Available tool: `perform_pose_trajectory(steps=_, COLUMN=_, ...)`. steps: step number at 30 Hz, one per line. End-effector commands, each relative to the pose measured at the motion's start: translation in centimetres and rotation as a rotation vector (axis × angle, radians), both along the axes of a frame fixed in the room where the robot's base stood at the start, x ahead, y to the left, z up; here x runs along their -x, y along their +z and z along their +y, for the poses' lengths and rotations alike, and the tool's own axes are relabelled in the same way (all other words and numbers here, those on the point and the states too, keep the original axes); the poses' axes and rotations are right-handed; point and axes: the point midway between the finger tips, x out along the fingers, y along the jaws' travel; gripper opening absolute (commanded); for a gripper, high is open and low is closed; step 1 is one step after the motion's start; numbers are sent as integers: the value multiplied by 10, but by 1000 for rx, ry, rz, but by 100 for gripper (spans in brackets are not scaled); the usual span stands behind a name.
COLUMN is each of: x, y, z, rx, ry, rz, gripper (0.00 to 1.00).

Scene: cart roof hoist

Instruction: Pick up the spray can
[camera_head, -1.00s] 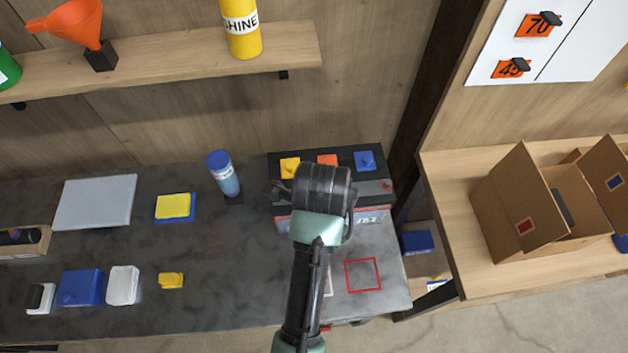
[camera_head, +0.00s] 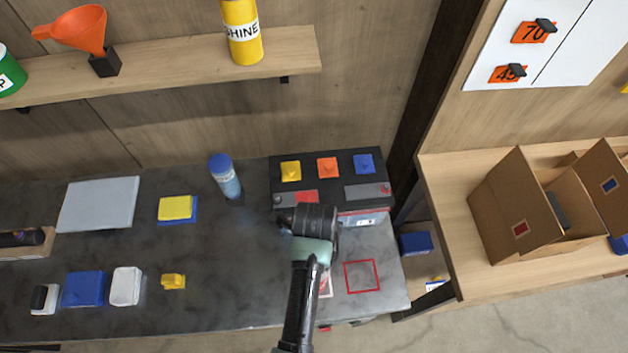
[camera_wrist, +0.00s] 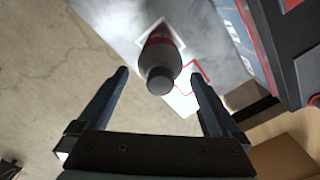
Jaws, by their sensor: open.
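In the wrist view a can with a dark grey cap and a red band (camera_wrist: 162,52) stands on a white square on the bench; it looks like the spray can. My gripper (camera_wrist: 159,73) is open, with one finger on each side of the can's cap in the picture and gaps on both sides. How far the cap reaches between the fingers is hard to tell. In the head view my wrist (camera_head: 310,222) is over the front of the bench and hides the can.
A black-topped box with coloured knobs (camera_head: 328,168) stands close behind my gripper. A blue-capped bottle (camera_head: 226,178) is left of it. A red square outline (camera_head: 362,275) marks bare bench to the right. A cardboard box (camera_head: 513,207) sits on the right-hand table.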

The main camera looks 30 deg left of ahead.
Motion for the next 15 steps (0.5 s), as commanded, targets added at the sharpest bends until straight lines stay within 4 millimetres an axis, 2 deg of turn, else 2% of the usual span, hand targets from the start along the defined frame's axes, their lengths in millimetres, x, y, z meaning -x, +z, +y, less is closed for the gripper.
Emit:
perform_pose_trajectory(steps=6, x=0, y=-23, z=1, rx=0, ry=0, rz=1, gripper=100)
perform_pose_trajectory(steps=15, x=0, y=-27, z=1, rx=-1, ry=0, rz=-1, gripper=100)
